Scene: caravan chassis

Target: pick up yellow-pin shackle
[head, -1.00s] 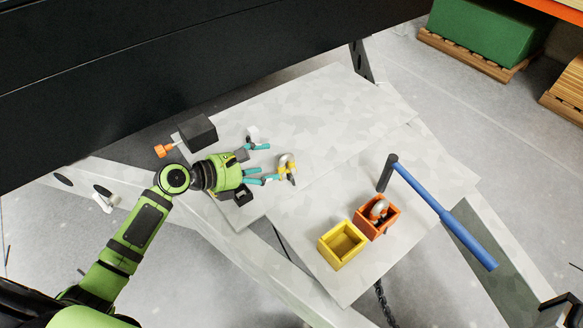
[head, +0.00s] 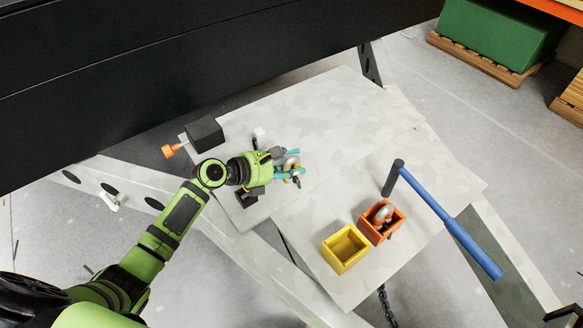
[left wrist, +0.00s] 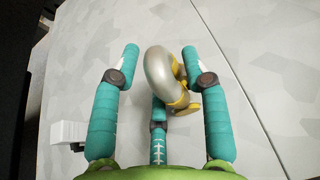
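The yellow-pin shackle, a silver-grey bow with yellow pin parts, lies on the pale grey panel (head: 335,105) at my left gripper's fingers in the head view. In the left wrist view the shackle (left wrist: 156,68) sits between the two outer teal fingers of my left gripper (left wrist: 160,62), with the third finger low in the middle, close to the yellow part. Gaps show between the outer fingers and the bow, so the gripper is open around it. In the head view the left gripper (head: 288,165) partly hides the shackle. My right gripper is not in view.
An orange bin (head: 398,222) holds another shackle (head: 383,214); the yellow bin (head: 331,255) beside it is empty. A black block (head: 204,134) and small white block (head: 259,133) are near the gripper.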

